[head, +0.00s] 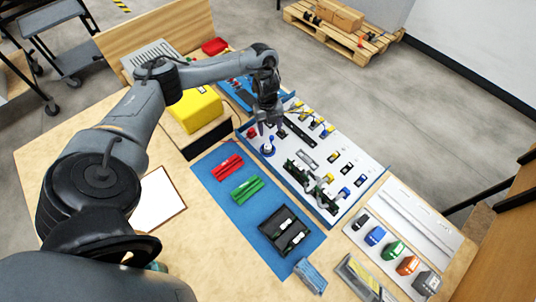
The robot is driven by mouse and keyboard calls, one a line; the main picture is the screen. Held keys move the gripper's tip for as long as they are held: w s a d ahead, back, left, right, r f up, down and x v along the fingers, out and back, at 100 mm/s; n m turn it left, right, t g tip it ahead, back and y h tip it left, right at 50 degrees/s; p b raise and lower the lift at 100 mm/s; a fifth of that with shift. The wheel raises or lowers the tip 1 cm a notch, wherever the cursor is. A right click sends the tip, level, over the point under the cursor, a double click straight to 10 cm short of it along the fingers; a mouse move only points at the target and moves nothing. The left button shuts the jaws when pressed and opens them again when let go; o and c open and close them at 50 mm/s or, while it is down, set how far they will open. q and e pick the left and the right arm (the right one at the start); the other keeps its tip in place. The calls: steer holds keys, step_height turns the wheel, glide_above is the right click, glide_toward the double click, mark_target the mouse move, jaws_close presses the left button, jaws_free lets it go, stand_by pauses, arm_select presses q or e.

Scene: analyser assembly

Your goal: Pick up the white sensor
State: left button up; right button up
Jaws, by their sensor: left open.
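My left gripper (269,126) points down over the near left part of the white board (352,149). Its fingers are apart. A small blue and white round part (268,148) stands just below the fingertips; whether they touch it I cannot tell. Two small white pieces lie in a black tray (270,229) on the blue mat (213,178). The pieces are too small to tell which thing is the white sensor. My right gripper is out of view.
Red (227,166) and green (247,188) blocks lie on the blue mat. A yellow box (196,109) stands beneath my left forearm. Coloured modules, including a blue one (375,236), line the right side. The board carries several small parts.

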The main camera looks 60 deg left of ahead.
mark_target(268, 146)
arm_select(q)
steer(key=f, duration=0.1)
steer(key=f+b, duration=0.2)
steer(key=shift+s+a+f, duration=0.3)
steer(key=shift+s+f, duration=0.05)
steer(key=shift+s, duration=0.05)
steer(key=shift+d+f+b, duration=0.1)
steer(key=shift+f+b, duration=0.25)
steer(key=shift+f, duration=0.4)
steer(key=shift+s+d+f+b, duration=0.15)
steer(key=shift+f+b, duration=0.35)
steer(key=shift+f, duration=0.8)
steer(key=shift+d+f+b, duration=0.15)
steer(key=shift+f+b, duration=0.35)
steer(key=shift+f, duration=0.75)
jaws_close()
steer(key=shift+r, duration=0.1)
